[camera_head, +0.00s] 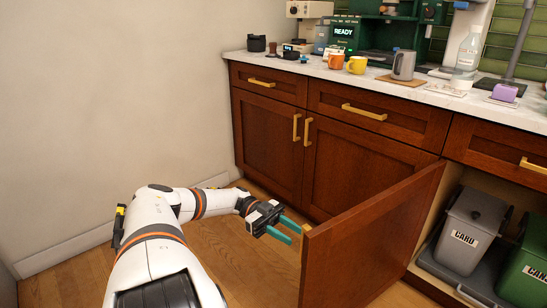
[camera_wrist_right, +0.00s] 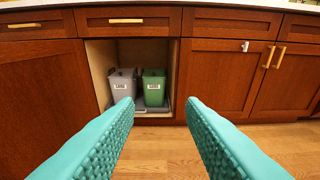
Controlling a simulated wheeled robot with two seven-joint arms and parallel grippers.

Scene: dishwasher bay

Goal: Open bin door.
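The brown wooden bin door (camera_head: 372,240) stands swung out from the cabinet in the head view, with its free edge towards me. A small gold handle piece (camera_head: 306,227) shows at that edge. My left gripper (camera_head: 296,236) is open, its two teal fingers apart, on the left side of the door close to the handle. I cannot tell whether it touches. Inside the open bay are a grey bin (camera_head: 467,232) and a green bin (camera_head: 527,265), both also in the right wrist view. My right gripper (camera_wrist_right: 160,105) is open and empty, facing the bay from a distance.
Closed cabinet doors (camera_head: 275,145) and drawers with gold handles line the wall. The marble counter (camera_head: 440,95) holds mugs, a grey jug (camera_head: 403,65) and a coffee machine. A plain wall (camera_head: 110,100) stands at the left. The wooden floor (camera_wrist_right: 165,150) before the bay is clear.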

